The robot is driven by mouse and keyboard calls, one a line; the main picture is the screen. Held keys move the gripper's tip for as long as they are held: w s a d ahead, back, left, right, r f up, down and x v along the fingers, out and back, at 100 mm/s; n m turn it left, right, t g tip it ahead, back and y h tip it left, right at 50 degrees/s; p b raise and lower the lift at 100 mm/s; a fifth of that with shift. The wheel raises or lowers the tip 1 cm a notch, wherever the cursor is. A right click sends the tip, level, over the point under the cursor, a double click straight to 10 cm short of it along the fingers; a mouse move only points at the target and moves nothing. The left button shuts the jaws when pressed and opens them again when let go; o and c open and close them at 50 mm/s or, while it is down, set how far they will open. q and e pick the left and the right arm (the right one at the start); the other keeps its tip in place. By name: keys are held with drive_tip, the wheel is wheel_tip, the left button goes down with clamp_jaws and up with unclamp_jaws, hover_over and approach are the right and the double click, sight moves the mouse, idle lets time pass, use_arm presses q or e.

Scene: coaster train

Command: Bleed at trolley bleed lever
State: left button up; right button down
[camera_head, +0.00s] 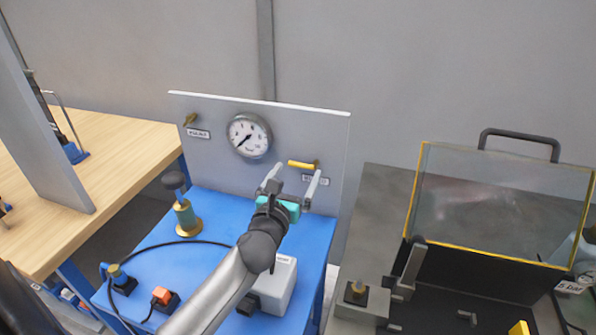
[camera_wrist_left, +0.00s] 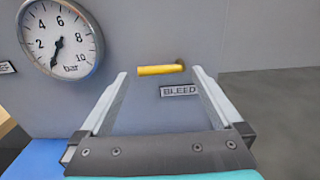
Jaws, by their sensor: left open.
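The bleed lever is a yellow handle (camera_head: 301,165) on the grey panel (camera_head: 330,128) of the blue trolley (camera_head: 212,208), lying about level. In the left wrist view the lever (camera_wrist_left: 160,69) sits above a label reading BLEED (camera_wrist_left: 180,91). My left gripper (camera_head: 293,176) is open, its two fingers pointing at the panel. In the left wrist view the lever shows between and just beyond the fingertips (camera_wrist_left: 160,72), with nothing held. A round pressure gauge (camera_head: 249,135) is left of the lever; its needle points low, near the small numbers. My right gripper is not seen.
A wooden bench (camera_head: 118,150) stands left. A clear yellow-edged guard (camera_head: 498,200) over a grey bench is at right.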

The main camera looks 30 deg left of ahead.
use_arm(q)
drive_tip(key=shift+x, duration=0.95)
drive_tip(key=shift+c, duration=0.2)
drive_tip(key=c, duration=1)
